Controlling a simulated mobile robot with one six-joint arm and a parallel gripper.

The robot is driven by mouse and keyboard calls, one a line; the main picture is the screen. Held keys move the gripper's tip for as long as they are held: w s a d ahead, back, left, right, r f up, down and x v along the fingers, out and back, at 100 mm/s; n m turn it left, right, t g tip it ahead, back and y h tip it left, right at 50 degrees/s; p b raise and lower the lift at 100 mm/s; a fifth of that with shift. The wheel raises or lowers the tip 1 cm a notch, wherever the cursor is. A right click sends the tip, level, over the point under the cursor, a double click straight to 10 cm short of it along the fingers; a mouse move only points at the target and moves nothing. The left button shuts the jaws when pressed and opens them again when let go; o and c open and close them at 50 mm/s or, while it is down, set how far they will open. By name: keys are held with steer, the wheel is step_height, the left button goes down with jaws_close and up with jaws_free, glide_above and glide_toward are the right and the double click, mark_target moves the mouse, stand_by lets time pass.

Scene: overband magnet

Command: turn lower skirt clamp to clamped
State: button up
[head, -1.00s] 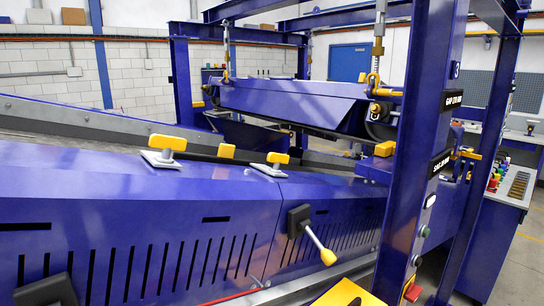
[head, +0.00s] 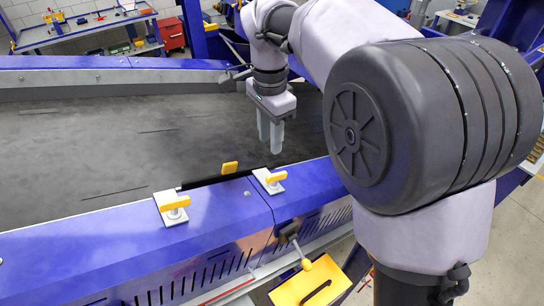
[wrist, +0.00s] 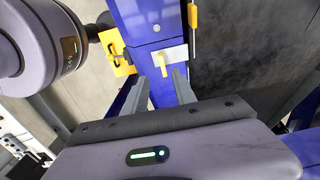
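Two yellow clamp handles on white plates sit on top of the blue skirt: a left one (head: 173,207) and a right one (head: 270,180) in the head view. No label shows which is the lower clamp. My gripper (head: 270,148) hangs over the dark belt, just behind and above the right clamp, apart from it. In the wrist view, the fingers of my gripper (wrist: 163,82) are spread and empty. A yellow clamp handle (wrist: 163,62) on its white plate shows just beyond and between the fingertips.
A yellow tab (head: 229,168) stands at the belt edge between the clamps. The wide belt (head: 110,145) is bare. A blue frame stands at the right.

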mark_target(271, 176)
step_height(271, 176, down, 14)
steer(key=shift+r, duration=0.1)
steer(key=shift+w+f, duration=0.25)
steer(key=shift+s, duration=0.1)
jaws_close()
